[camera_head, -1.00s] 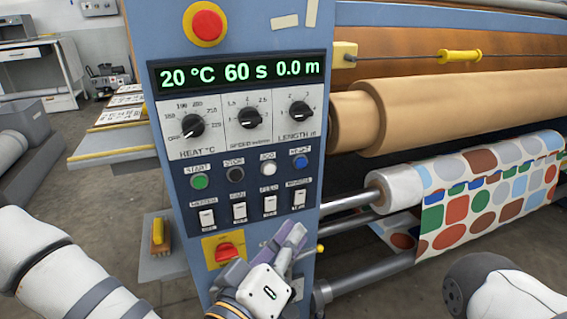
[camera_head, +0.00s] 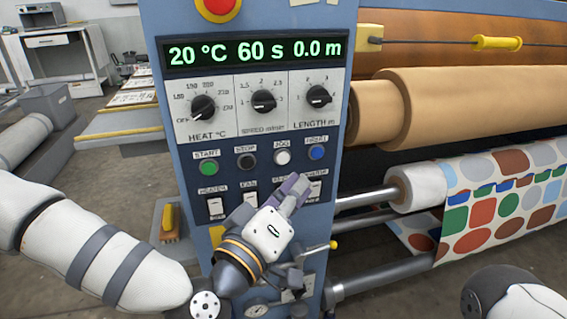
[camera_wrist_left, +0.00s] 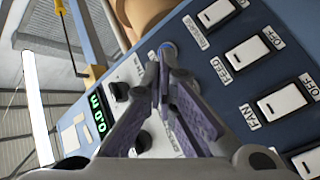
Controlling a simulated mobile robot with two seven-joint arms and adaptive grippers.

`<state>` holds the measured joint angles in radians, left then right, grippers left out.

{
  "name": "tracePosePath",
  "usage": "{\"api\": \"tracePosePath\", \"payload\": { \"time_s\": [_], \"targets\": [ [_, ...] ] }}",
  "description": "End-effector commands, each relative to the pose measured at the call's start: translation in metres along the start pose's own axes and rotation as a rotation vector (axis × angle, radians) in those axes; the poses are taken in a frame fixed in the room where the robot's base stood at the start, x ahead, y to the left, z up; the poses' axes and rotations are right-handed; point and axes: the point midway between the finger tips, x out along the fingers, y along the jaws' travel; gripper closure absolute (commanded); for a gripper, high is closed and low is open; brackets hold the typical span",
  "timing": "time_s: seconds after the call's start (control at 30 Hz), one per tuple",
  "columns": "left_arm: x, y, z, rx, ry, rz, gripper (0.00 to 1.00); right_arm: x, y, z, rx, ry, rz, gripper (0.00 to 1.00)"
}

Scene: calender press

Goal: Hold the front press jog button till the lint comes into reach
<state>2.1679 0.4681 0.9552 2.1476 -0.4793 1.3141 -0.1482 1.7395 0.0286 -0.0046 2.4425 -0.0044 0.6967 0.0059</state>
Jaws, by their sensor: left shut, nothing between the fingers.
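The white jog button (camera_head: 282,157) is on the press's front panel, between the black stop button and a blue button. My left gripper (camera_head: 297,186) is shut and empty. In the head view its fingertips are below and slightly right of the jog button, over the switch row. In the left wrist view the closed fingertips (camera_wrist_left: 165,60) point at the panel, with the blue button (camera_wrist_left: 168,47) just beyond them. The jog button cannot be made out there. I cannot tell how far the tips are from the panel. I see no lint. My right gripper is out of view.
The green start button (camera_head: 208,168) and black stop button (camera_head: 246,162) are left of the jog button. Rocker switches (camera_head: 216,207) sit close below. Dials (camera_head: 203,107) and a display are above. Tan rollers (camera_head: 470,108) and patterned fabric (camera_head: 500,200) extend right.

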Motion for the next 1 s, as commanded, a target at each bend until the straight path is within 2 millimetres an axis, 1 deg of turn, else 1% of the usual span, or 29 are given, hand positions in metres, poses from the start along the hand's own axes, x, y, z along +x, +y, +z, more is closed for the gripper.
{"api": "tracePosePath", "payload": {
  "time_s": [0.03,0.2,0.33,1.0],
  "targets": [
    [0.005,-0.007,-0.003,0.000,0.003,-0.003,1.00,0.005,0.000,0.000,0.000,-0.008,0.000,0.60],
    [0.019,-0.014,-0.014,0.001,0.002,0.000,1.00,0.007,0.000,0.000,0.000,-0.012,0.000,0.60],
    [0.025,-0.018,-0.018,0.001,0.001,0.000,1.00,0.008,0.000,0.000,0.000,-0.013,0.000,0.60],
    [0.026,-0.019,-0.019,0.000,0.000,0.000,1.00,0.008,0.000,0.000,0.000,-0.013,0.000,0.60]
  ]
}}
